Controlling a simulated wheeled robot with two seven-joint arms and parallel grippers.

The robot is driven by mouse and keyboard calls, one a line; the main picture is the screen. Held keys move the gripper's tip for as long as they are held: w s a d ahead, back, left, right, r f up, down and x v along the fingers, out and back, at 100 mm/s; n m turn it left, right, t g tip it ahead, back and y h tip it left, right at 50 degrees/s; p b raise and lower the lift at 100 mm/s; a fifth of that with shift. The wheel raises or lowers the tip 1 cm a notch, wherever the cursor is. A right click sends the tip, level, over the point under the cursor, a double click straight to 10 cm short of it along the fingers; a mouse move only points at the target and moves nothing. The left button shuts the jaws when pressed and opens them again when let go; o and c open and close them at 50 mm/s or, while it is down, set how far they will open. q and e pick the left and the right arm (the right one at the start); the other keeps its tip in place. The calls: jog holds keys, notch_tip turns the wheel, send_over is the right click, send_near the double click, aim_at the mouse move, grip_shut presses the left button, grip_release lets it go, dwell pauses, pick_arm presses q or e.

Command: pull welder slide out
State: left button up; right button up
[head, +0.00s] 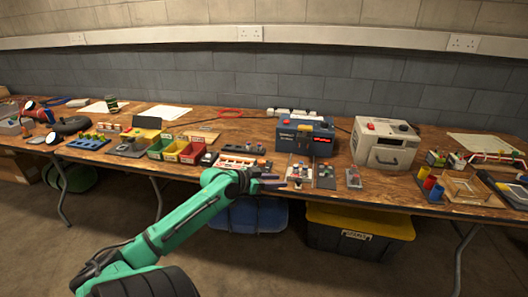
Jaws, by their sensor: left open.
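A blue box-shaped machine with a red lit display (305,137), which looks like the welder, stands at the back of the wooden table, right of the middle. A light grey plate (300,172) and a dark plate (325,177) lie in front of it with small parts on them. Which of them is the slide I cannot tell. My left gripper (276,183) is open at the table's front edge, just left of the light grey plate. Its fingers are small, and I see nothing between them. My right gripper is not in view.
A beige machine (384,144) stands to the right. A row of parts (243,162) and green, yellow and red bins (175,150) lie to the left. A small grey block (354,178) sits right of the plates. A yellow-lidded crate (360,222) stands under the table.

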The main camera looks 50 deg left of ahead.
pick_arm(q)
jog(key=v, duration=0.5)
jog(key=shift+s, duration=0.25)
